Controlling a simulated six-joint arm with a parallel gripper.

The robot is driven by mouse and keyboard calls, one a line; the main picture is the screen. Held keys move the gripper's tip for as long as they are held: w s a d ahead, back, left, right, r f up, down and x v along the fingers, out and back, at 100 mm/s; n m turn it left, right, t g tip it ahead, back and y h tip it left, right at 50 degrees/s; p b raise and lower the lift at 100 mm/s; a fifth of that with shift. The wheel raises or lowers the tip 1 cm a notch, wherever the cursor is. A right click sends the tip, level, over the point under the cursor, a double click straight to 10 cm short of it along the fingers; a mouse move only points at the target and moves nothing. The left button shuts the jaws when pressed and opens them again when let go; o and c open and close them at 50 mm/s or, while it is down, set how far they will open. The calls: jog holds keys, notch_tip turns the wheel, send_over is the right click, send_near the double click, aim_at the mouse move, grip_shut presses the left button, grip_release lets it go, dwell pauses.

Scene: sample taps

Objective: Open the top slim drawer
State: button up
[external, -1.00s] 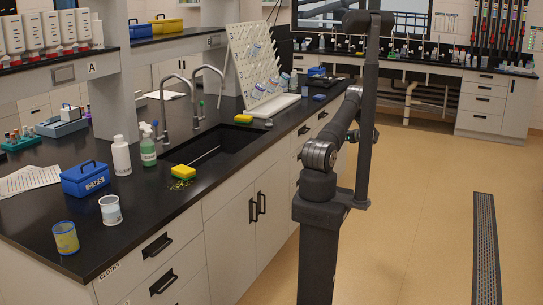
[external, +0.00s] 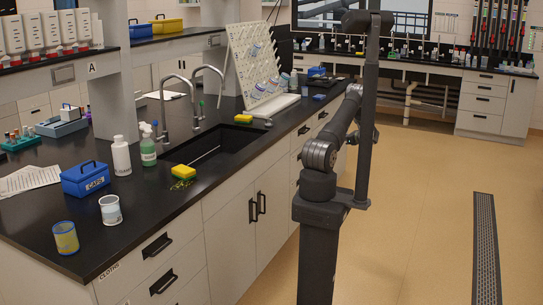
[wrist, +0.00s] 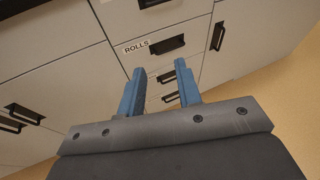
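The wrist view shows a stack of light grey drawers with dark recessed handles. One drawer front (wrist: 118,33) carries a "ROLLS" label beside its handle (wrist: 157,45). Narrower-looking fronts with handles (wrist: 166,76) show below it, between my fingers. I cannot tell for sure which is the top slim drawer. The drawers look shut. My gripper (wrist: 159,67) is open and empty, its two blue fingers apart and pointing at the stack, not visibly touching a handle. In the external view my arm hides most of the gripper and the drawers beyond the sink cabinet.
A black counter (external: 130,205) with a sink (external: 215,150) runs along the left. Cabinet doors (external: 255,235) with upright handles stand below it. A blue box (external: 86,180), cups and bottles stand on the counter. The floor (external: 420,220) to the right is clear.

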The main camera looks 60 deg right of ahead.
jog(key=w+a+f+n+g+h, duration=0.1)
jog(key=w+f+n+g, duration=0.2)
jog(key=f+n+g, duration=0.55)
jog(key=w+a+f+n+g, duration=0.2)
jog(key=f+n+g, duration=0.15)
jog(key=n, duration=1.05)
jog(key=w+a+r+n+t+h, duration=0.15)
jog(key=w+r+n+h, duration=0.4)
jog(key=n, duration=0.75)
jog(key=w+a+r+n+t+h, duration=0.1)
jog(key=w+r+n+t+h, duration=0.15)
jog(key=w+r+n, duration=0.7)
jog(key=w+d+f+n, duration=0.1)
jog(key=w+d+f, duration=0.1)
jog(key=d, duration=0.3)
jog(key=w+d+f+n, duration=0.1)
jog(key=w+d+f, duration=0.1)
jog(key=d, duration=0.3)
jog(key=w+d+f+n+g, duration=0.1)
jog(key=w+d+f+n, duration=0.1)
jog(key=d, duration=0.4)
jog(key=shift+f+h, duration=0.3)
jog(key=shift+d, duration=0.1)
grip_shut()
